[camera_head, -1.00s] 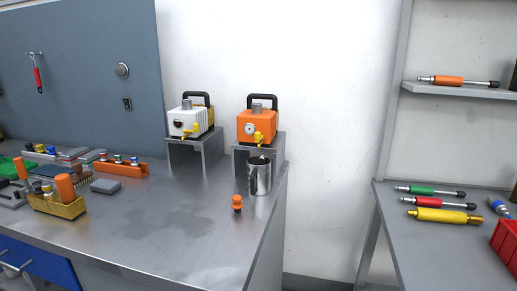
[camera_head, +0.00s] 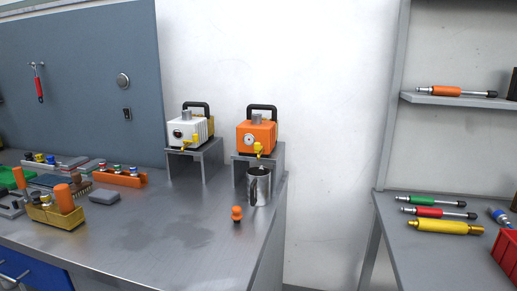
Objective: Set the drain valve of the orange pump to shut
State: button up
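The orange pump (camera_head: 264,133) stands on a small metal stand (camera_head: 279,155) at the right end of the steel workbench. It has a black carry handle, a grey cap and a round dial on its front. Its yellow drain valve (camera_head: 259,149) is low on the front face; it is too small to tell whether it is open or shut. A shiny metal cup (camera_head: 259,188) stands on the bench below the valve, in front of the stand. My gripper is not in view.
A white pump (camera_head: 186,132) with a yellow valve stands on a stand to the left. A small orange part (camera_head: 237,213) is on the bench in front of the cup. Bins and tools crowd the bench's left side. A second table (camera_head: 400,245) with tools stands at right, past a gap.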

aim_at(257, 148)
jog(key=i+z, duration=0.4)
jog(key=i+j+z, duration=0.15)
jog(key=i+z, duration=0.3)
jog(key=i, duration=0.1)
